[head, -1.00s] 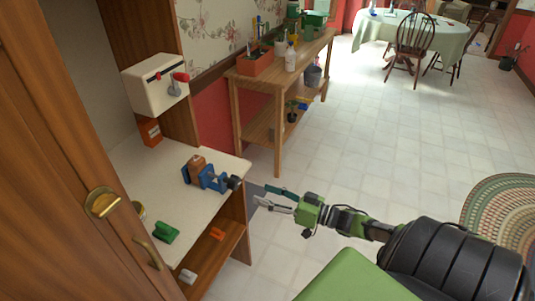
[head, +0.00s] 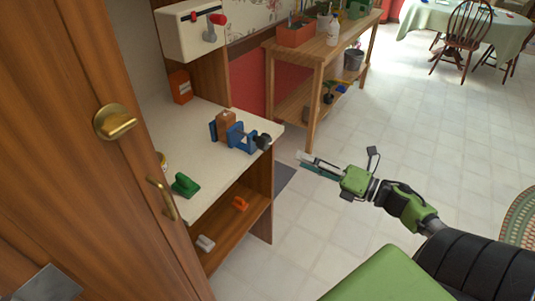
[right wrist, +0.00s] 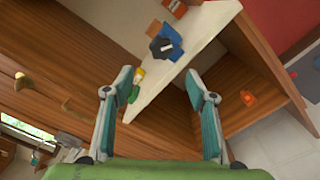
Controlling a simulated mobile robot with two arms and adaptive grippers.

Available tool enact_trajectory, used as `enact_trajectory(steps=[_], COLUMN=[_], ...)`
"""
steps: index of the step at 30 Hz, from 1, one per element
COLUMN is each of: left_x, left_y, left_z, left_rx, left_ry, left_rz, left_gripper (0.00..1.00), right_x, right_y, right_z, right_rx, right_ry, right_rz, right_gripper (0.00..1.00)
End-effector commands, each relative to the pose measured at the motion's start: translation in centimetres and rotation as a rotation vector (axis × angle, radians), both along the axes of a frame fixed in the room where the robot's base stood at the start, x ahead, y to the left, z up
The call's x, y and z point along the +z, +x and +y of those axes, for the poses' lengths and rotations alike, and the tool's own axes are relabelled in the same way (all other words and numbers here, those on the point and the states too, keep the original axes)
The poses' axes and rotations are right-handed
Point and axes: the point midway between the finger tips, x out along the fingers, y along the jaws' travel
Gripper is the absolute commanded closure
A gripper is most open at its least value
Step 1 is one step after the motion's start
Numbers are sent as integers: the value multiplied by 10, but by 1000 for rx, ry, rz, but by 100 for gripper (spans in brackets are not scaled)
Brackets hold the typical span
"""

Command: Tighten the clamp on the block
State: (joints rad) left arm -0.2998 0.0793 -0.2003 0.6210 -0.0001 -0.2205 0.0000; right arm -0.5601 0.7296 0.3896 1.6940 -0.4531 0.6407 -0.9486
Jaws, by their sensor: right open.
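The blue clamp (head: 238,138) sits on the pale shelf top near its right end. Its dark round knob (head: 263,142) points right, toward the shelf's end. The brown block (head: 226,124) is between the clamp's jaws. Whether the jaws press on it cannot be told. My right gripper (head: 304,161) is right of the knob and apart from it, with its fingers pointing left. In the right wrist view, its two fingers (right wrist: 160,80) are spread and empty, with the clamp (right wrist: 168,38) beyond them.
A brown cabinet door with a brass knob (head: 115,121) fills the left. A green-handled item (head: 185,185) lies on the pale shelf top (head: 215,178). A white box with a red lever (head: 192,30) hangs above. A wooden bench (head: 318,52) stands behind. Open floor lies to the right.

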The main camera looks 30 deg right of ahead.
Motion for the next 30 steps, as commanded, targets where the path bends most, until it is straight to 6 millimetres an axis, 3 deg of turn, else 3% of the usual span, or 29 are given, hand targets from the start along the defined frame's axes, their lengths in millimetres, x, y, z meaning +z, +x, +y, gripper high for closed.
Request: enact_trajectory(steps=[4,11,30], left_x=[-11,-8,8], left_y=[0,0,-1], left_z=[0,0,0], left_rx=[0,0,0], left_ry=[0,0,0], left_rz=[0,0,1], left_gripper=[49,49,49], right_x=[-1,4,3], right_y=[-4,10,108], right_z=[-5,0,41], right_rx=[-12,-14,-16], right_ry=[-192,-240,-235], right_rz=[-75,-96,-93], right_gripper=[48,48,48])
